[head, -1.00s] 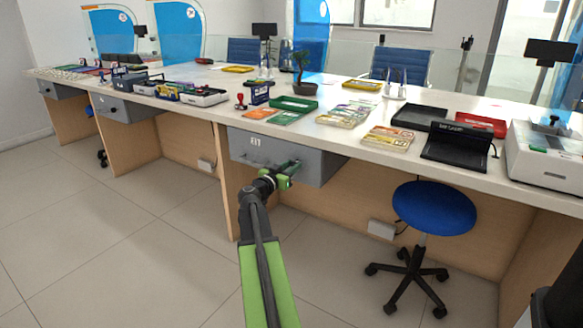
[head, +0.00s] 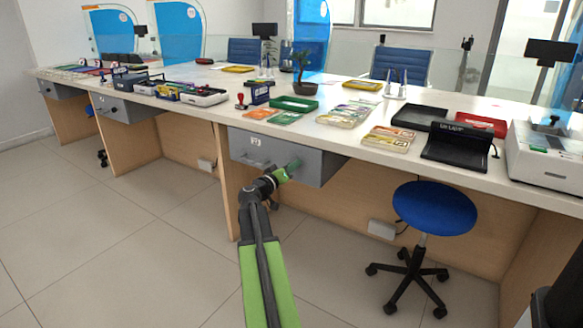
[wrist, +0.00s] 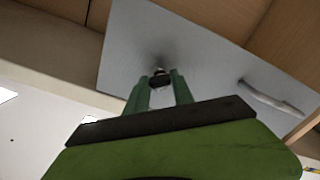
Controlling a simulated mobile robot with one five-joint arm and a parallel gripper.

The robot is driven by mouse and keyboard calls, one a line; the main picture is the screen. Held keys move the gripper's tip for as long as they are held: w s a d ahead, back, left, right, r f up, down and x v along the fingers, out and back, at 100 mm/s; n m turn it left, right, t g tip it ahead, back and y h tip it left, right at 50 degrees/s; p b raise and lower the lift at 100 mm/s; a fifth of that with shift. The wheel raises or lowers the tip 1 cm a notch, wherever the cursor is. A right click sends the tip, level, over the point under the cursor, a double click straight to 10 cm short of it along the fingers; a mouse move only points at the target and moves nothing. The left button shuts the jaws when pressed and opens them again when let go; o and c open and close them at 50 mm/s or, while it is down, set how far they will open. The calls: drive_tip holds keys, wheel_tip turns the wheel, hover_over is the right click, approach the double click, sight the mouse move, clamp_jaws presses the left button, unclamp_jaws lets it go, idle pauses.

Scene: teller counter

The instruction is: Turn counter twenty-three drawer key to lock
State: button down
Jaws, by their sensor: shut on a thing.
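The grey drawer (head: 243,143) with a small number label on its front hangs under the counter. Its front also shows in the wrist view (wrist: 205,55), tilted, with the bar handle (wrist: 272,97) to the right. My gripper (head: 294,167) is at the right part of the drawer front. In the wrist view its green fingers (wrist: 160,88) are shut on the small dark key (wrist: 160,79), which sits at the lock in the drawer front. The fingers hide most of the key, and I cannot tell its exact angle.
The counter top (head: 345,145) above holds trays, forms and devices. A blue stool (head: 434,208) stands to the right of my arm. A wooden panel (head: 228,185) is left of the drawer. The floor (head: 120,240) at the left is clear.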

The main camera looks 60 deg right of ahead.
drive_tip(key=n, duration=1)
drive_tip(key=shift+n, duration=0.3)
idle(0.4)
drive_tip(key=c, duration=1.1)
unclamp_jaws()
drive_tip(key=a, duration=1.7)
drive_tip(key=shift+a, duration=0.2)
